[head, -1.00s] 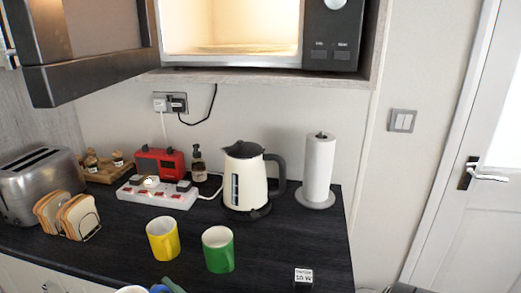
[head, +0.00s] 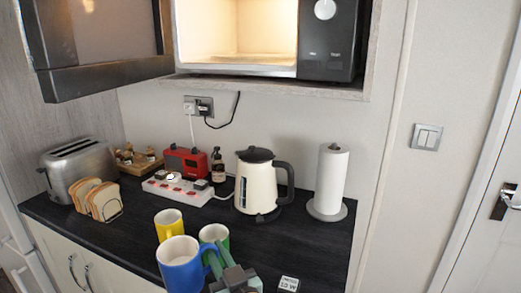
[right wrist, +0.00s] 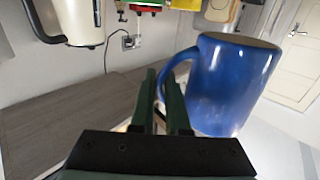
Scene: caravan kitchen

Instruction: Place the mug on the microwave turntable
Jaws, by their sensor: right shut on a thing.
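A blue mug (head: 180,267) with a white inside is at the bottom of the head view, held up in front of the counter edge, its mouth upward. My right gripper (head: 220,256) is shut on its handle, on the mug's right side. In the right wrist view the green fingers (right wrist: 160,95) close on the handle of the blue mug (right wrist: 230,88). The microwave (head: 330,40) is open above the counter. Its lit inside shows the turntable (head: 240,57) as a pale, thin shape on the floor. My left gripper is not in view.
The microwave door (head: 95,45) swings out at upper left. On the counter (head: 280,235) stand a yellow mug (head: 169,223), a green mug (head: 215,236), a kettle (head: 257,185), a paper towel roll (head: 328,180), a power strip (head: 178,190), a toaster (head: 80,165) and a toast rack (head: 98,200).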

